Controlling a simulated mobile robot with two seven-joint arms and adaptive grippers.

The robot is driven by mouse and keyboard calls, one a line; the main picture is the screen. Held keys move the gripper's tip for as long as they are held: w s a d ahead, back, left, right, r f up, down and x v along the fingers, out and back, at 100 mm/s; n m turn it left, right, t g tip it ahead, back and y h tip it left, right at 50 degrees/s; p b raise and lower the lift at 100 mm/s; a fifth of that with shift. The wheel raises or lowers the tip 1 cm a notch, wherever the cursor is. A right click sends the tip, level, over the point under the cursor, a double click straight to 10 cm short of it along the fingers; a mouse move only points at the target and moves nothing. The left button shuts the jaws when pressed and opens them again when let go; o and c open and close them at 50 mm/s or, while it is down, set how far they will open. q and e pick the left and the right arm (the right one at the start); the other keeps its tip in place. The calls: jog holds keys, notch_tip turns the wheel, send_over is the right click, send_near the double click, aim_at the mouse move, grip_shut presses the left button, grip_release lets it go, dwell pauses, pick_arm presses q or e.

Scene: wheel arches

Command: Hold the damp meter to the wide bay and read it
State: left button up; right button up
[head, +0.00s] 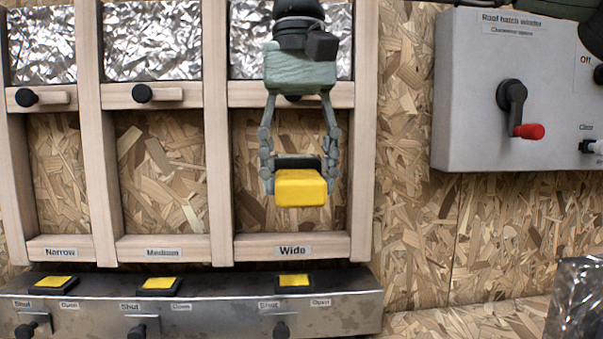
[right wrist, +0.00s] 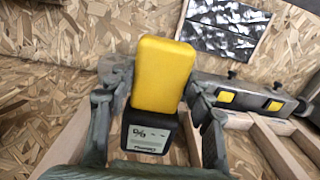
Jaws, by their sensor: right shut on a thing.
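The wide bay (head: 247,160) is the right one of three timber-framed bays in the head view, with a "Wide" label on its bottom rail. My right gripper (head: 299,187) hangs in front of this bay, shut on the damp meter (head: 301,190). The meter has a yellow body and a black part; in the right wrist view the yellow body (right wrist: 162,75) sits between the fingers. Its small grey screen (right wrist: 149,138) shows dashes and a percent-like sign, no clear number. I cannot tell whether the meter touches the back board. My left gripper is not in view.
The narrow bay (head: 57,165) and medium bay (head: 140,165) lie to the left. A metal ledge (head: 210,312) with yellow pads and black knobs runs below. A grey winch box (head: 470,110) with a red-handled crank is on the right wall.

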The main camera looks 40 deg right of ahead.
aim_at(301, 179)
jog(key=shift+w+d, duration=0.5)
jog(key=shift+w, duration=0.35)
jog(key=shift+w+d, duration=0.55)
jog(key=shift+w, duration=0.3)
jog(key=shift+w+d, duration=0.5)
jog(key=shift+w, duration=0.35)
jog(key=shift+w+d, duration=0.1)
jog(key=shift+w, duration=0.05)
jog(key=shift+w+d+r, duration=0.1)
jog(key=shift+r, duration=0.1)
jog(key=shift+s+a+b, duration=0.15)
jog(key=shift+s+a, duration=0.75)
jog(key=shift+s, duration=0.5)
jog(key=shift+s+a+b, duration=0.15)
jog(key=shift+s+a, duration=0.7)
jog(key=shift+s, duration=0.6)
jog(key=shift+s+a+b, duration=0.15)
jog(key=shift+s+a, duration=0.75)
jog(key=shift+s, duration=0.5)
jog(key=shift+f, duration=0.2)
